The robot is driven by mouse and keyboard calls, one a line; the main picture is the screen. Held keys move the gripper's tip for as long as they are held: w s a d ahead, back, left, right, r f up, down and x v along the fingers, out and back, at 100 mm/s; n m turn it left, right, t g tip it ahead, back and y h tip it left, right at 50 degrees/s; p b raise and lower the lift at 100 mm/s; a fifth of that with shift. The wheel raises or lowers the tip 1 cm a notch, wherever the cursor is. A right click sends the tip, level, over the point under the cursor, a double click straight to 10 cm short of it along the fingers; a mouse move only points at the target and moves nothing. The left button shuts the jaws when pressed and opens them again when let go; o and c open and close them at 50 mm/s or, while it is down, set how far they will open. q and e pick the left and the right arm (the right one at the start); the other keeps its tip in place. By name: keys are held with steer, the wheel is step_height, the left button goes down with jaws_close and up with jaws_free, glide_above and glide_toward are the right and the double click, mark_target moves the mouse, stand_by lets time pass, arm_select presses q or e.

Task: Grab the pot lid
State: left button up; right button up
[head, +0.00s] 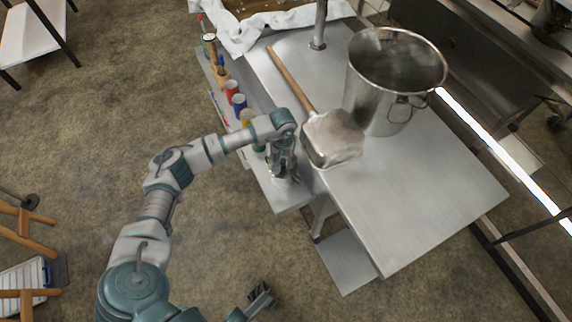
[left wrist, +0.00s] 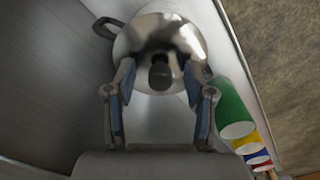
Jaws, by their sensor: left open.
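The pot lid (left wrist: 158,37) is shiny, rounded metal with a dark round knob (left wrist: 160,76), seen from above in the left wrist view. A dark loop handle (left wrist: 106,27) sticks out at its upper left. My left gripper (left wrist: 160,84) is open, its two fingers apart on either side of the knob; I cannot tell whether they touch it. In the head view my left gripper (head: 283,168) points down over the narrow side shelf and mostly hides the lid. My right gripper (head: 262,295) shows small and dark at the bottom; its jaws are unclear.
Coloured containers, including a blue one (head: 239,101) and a green one (left wrist: 232,108), line the side shelf. The table's front is clear.

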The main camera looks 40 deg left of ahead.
arm_select(q)
steer(key=shift+f, duration=0.35)
steer(key=shift+r, duration=0.2)
steer(key=shift+c, duration=0.3)
jaws_close()
